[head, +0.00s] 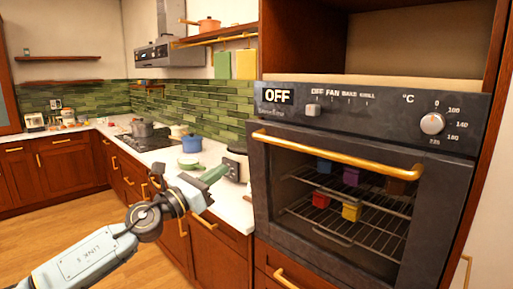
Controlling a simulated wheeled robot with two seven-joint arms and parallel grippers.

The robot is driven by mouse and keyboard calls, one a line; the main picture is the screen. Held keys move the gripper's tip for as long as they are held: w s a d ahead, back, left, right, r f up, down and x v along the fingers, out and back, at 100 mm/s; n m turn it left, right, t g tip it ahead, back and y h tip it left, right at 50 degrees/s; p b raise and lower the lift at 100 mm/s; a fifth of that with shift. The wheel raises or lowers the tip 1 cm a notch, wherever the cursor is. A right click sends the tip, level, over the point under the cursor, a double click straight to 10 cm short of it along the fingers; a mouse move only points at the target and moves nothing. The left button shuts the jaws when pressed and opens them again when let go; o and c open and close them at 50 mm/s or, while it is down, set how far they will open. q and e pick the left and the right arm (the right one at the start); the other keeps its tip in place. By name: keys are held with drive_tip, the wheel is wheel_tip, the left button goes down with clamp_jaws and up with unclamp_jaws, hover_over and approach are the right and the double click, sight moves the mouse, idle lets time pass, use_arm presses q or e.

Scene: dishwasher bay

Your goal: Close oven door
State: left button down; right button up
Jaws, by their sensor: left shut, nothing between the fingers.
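The black oven (365,115) is built into a wooden cabinet at the right in the head view. Its door (262,190) has a dark frame, a large glass pane and a long gold handle (335,152) along the top. The door stands upright and looks shut or nearly shut; I cannot tell whether a small gap is left. Through the glass several coloured blocks show on wire racks. My left gripper (218,172) is shut and empty, over the counter left of the oven and apart from the handle. My right gripper is out of view.
The white counter (225,205) runs left of the oven, with a blue pot (191,144) and a grey pot (142,129) on it. Wooden drawers (215,245) with gold handles stand below. The wooden floor at the left is clear.

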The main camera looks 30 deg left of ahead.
use_arm(q)
drive_tip(key=p, duration=0.3)
approach(264, 140)
drive_tip(key=x, duration=0.5)
drive_tip(key=shift+w+d+r, duration=0.15)
drive_tip(key=shift+r, duration=0.1)
drive_tip(key=shift+w+d+r, duration=0.15)
drive_tip(key=shift+w+d, duration=0.05)
drive_tip(key=shift+w, duration=0.45)
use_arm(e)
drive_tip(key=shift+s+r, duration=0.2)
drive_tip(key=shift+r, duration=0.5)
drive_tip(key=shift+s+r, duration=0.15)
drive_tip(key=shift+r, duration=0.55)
